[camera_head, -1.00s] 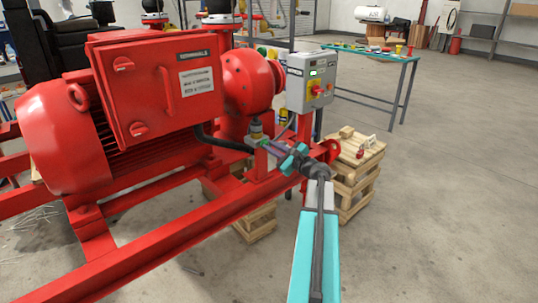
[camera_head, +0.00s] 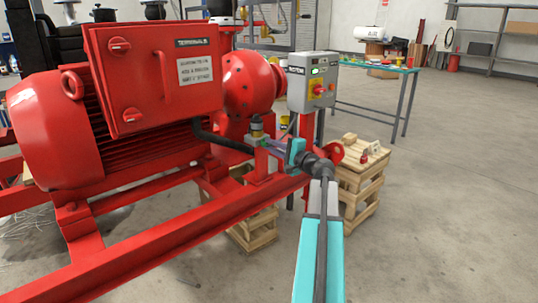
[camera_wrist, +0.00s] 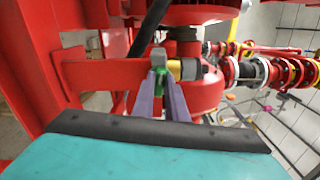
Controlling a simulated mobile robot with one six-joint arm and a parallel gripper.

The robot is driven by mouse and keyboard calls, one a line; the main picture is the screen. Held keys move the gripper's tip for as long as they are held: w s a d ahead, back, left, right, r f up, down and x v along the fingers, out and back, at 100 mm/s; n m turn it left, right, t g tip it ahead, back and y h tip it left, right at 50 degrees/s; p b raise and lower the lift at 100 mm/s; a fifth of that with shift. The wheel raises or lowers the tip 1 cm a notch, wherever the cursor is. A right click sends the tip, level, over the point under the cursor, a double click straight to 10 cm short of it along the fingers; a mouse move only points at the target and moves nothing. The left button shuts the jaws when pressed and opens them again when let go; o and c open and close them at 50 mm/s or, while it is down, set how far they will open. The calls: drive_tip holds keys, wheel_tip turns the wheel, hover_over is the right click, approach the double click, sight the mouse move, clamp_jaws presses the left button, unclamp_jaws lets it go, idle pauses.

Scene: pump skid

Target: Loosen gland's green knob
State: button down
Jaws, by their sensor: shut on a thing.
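The gland (camera_head: 256,128) stands at the pump's shaft end, below the round red housing. In the head view it is a small grey and yellowish fitting, with its green part (camera_head: 250,140) close to my gripper (camera_head: 264,144). The fingers hide the knob's sides.
A black hose (camera_head: 222,141) runs to the gland from the left. The red motor (camera_head: 70,125) and terminal box (camera_head: 155,75) fill the left. A grey control box (camera_head: 312,82) stands behind my wrist.

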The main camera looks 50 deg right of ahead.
drive_tip(key=shift+a+n+b, duration=0.15)
drive_tip(key=shift+n+b, duration=0.55)
drive_tip(key=shift+n, duration=0.2)
drive_tip(key=c, duration=1.8)
unclamp_jaws()
drive_tip(key=shift+o, duration=0.2)
drive_tip(key=shift+s, duration=0.1)
drive_tip(key=s+a+p, duration=0.1)
drive_tip(key=s+p, duration=0.2)
drive_tip(key=s, duration=1)
drive_tip(key=shift+s, duration=0.3)
drive_tip(key=shift+f, duration=0.1)
